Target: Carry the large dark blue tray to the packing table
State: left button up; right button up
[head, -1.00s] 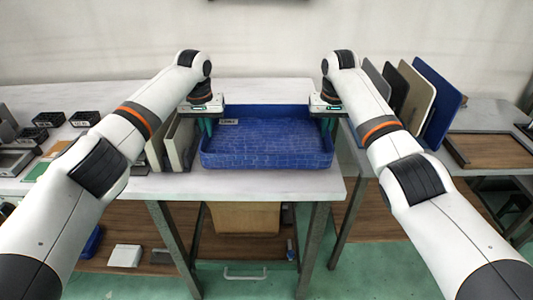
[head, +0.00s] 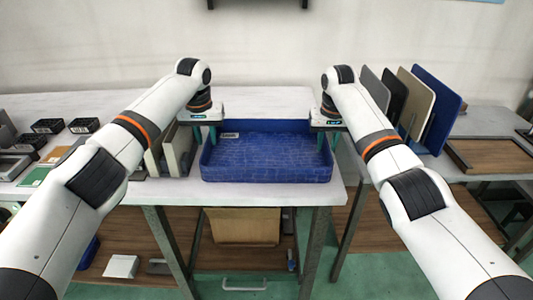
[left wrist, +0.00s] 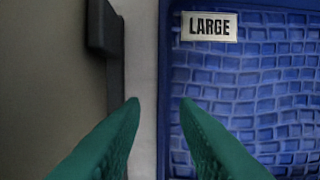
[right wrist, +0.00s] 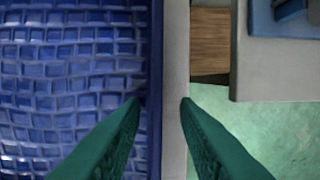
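The large dark blue tray (head: 267,174) sits level on the white table, with a brick-like texture and a small label on its back left part. The label (left wrist: 209,27) reads LARGE in the left wrist view. My left gripper (head: 208,140) is at the tray's left wall. Its fingers (left wrist: 160,102) are apart, one on each side of the wall in the picture. My right gripper (head: 325,140) is at the right wall. Its fingers (right wrist: 163,102) are also apart, on either side of that wall. Neither appears to touch the wall; fingertip depth against the rim is unclear.
Upright panels (head: 178,150) stand just left of the tray. More panels, including a blue one (head: 437,108), stand on the right table. A wooden-bottomed tray (head: 490,155) lies there too. Small black bins (head: 47,126) are on the left. The table behind the tray is clear.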

pick_arm(q)
jog(key=shift+s+f, duration=0.15)
jog(key=shift+f, duration=0.4)
jog(key=shift+s+f, duration=0.15)
jog(key=shift+f, duration=0.35)
pick_arm(e)
jog(key=shift+a, duration=0.1)
pick_arm(q)
jog(key=shift+r, duration=0.6)
pick_arm(e)
jog(key=shift+w+f, duration=0.15)
pick_arm(q)
jog(key=r, duration=0.8)
jog(key=shift+s+r, duration=0.15)
jog(key=shift+s, duration=0.25)
pick_arm(e)
jog(key=shift+w+a, duration=0.1)
jog(key=shift+w, duration=0.05)
pick_arm(q)
jog(key=shift+r, duration=0.2)
pick_arm(e)
notch_tip(320, 180, up, 12)
jog(key=s, duration=0.1)
jog(key=shift+s, duration=0.4)
jog(key=shift+f, duration=0.15)
